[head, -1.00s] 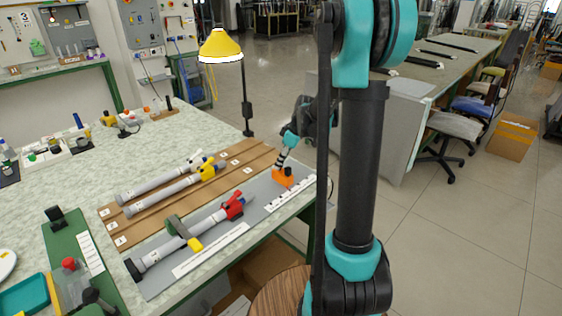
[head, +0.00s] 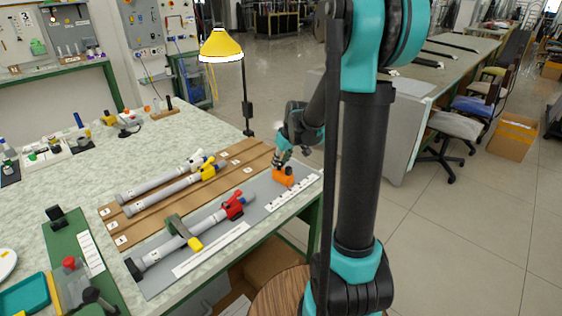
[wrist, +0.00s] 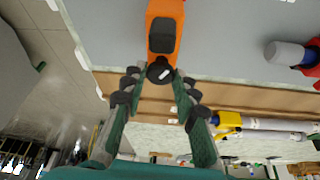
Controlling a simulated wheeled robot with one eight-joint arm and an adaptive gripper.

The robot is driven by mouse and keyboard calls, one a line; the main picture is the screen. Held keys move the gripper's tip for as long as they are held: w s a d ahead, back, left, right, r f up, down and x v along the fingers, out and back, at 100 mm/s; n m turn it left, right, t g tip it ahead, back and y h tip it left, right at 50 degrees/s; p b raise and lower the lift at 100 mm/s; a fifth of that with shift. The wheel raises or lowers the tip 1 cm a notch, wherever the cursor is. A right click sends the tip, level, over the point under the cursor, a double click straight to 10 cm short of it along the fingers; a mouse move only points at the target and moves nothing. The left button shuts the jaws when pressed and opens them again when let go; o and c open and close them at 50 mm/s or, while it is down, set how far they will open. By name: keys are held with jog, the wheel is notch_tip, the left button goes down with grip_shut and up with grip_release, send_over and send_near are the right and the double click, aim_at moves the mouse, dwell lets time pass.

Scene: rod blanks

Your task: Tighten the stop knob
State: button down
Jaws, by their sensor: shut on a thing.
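The orange stop (head: 284,176) sits on the grey strip near the table's right edge. In the wrist view the orange stop (wrist: 165,14) is at the top, and the dark round stop knob (wrist: 159,71) with a small white mark is at its near end. My gripper (wrist: 157,74) has its green, dark-padded fingers on both sides of the knob, shut on it. In the head view my gripper (head: 279,163) comes down onto the stop from above, and the knob is hidden there.
A grey rod with a red clamp (head: 233,207) lies on the grey strip left of the stop. Rods with a yellow clamp (head: 209,170) and a white clamp (head: 197,160) lie on the brown board behind. A yellow lamp (head: 221,46) stands at the back edge.

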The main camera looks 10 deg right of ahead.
jog(key=m, duration=0.2)
jog(key=m+h, duration=0.2)
jog(key=m, duration=0.1)
jog(key=shift+a+m+t, duration=0.3)
jog(key=m+h, duration=0.1)
jog(key=m, duration=0.2)
jog(key=m+h, duration=0.1)
jog(key=m, duration=0.1)
jog(key=shift+a+m, duration=0.15)
jog(key=shift+m, duration=0.25)
jog(key=shift+g, duration=0.5)
jog(key=c, duration=1.2)
grip_release()
jog(key=shift+v, duration=4)
jog(key=shift+a, duration=0.15)
